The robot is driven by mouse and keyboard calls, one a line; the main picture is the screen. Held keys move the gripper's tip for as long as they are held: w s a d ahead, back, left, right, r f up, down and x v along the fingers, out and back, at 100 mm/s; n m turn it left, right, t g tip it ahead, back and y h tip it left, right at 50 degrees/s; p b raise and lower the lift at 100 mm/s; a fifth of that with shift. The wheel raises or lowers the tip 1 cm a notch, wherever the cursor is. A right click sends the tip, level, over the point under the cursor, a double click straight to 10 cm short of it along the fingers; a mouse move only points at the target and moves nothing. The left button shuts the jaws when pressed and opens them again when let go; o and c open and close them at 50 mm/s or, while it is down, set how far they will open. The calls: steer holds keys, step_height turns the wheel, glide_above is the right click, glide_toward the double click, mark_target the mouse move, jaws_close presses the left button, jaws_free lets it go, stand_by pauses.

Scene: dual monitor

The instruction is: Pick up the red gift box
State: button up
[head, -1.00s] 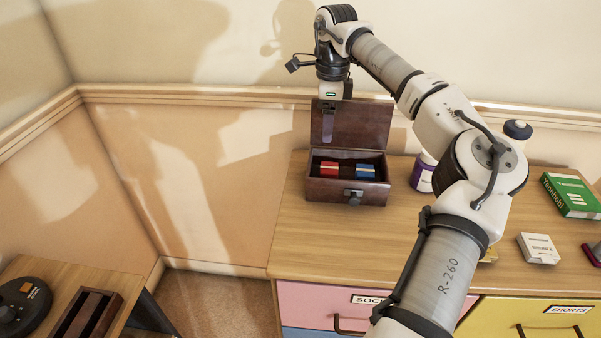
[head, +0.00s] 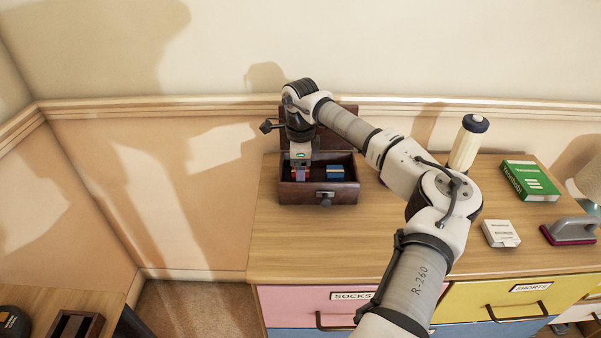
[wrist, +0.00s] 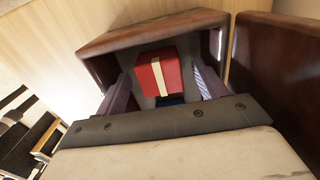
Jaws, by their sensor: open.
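The red gift box (wrist: 157,72) with a pale ribbon shows in the wrist view, inside an open dark wooden box (wrist: 140,37). In the head view the wooden box (head: 290,194) stands on the dresser with its lid raised, and my gripper mostly hides the red gift box. My gripper (head: 301,174) points down into the left half of the wooden box. In the wrist view its two fingers (wrist: 164,86) are apart, one on either side of the red gift box. I cannot tell whether they touch it.
A blue box (head: 335,172) lies to the right in the wooden box. The wooden walls and raised lid are close around my gripper. A white bottle (head: 466,148), a green box (head: 530,181), a white box (head: 501,234) and a grey-handled brush (head: 570,231) stand further right on the dresser.

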steer(key=shift+f, duration=0.35)
steer(key=shift+c, duration=0.4)
steer(key=c, duration=1)
